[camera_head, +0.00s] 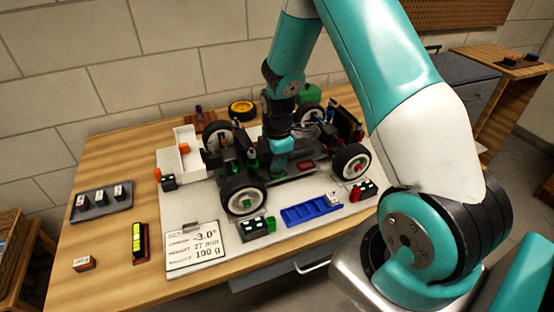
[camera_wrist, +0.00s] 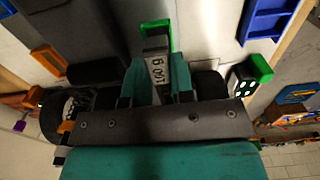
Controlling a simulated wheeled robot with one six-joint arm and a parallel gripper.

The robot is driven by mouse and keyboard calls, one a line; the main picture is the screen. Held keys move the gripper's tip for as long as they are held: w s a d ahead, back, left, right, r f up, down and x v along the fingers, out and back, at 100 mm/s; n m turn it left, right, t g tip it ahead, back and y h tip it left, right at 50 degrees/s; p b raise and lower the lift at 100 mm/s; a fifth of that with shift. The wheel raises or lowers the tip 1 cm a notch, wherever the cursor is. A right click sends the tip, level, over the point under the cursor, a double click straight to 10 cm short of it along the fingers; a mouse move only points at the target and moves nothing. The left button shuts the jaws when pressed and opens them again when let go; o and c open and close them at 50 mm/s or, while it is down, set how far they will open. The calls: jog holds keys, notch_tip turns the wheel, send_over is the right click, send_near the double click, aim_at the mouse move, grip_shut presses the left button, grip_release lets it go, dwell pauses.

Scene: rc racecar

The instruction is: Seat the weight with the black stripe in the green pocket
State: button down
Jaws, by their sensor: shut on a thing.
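My gripper (camera_wrist: 155,72) is shut on a small grey weight (camera_wrist: 156,62) with black lettering on its face; the letters look like "100 g". The far end of the weight is dark, but I cannot make out a stripe clearly. The green pocket (camera_wrist: 157,23) shows as a green rim right at the far end of the weight, on the car's dark chassis. I cannot tell whether the weight is inside the rim or just above it. In the head view my gripper (camera_head: 283,146) is low over the middle of the car (camera_head: 300,180), hiding the weight and the green pocket.
Several weights stand in a grey tray (camera_head: 88,213) at the table's left. A loose orange-ended block (camera_head: 84,263) and a level (camera_head: 140,243) lie in front. A blue tray (camera_head: 311,212) and a setup card (camera_head: 196,250) lie before the car. The wheels stand close around my gripper.

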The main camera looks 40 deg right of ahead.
jog(key=shift+f+b, duration=0.65)
jog(key=shift+f, duration=0.35)
jog(key=c, duration=0.9)
grip_release()
notch_tip(320, 180, up, 18)
jog(key=shift+f, duration=0.2)
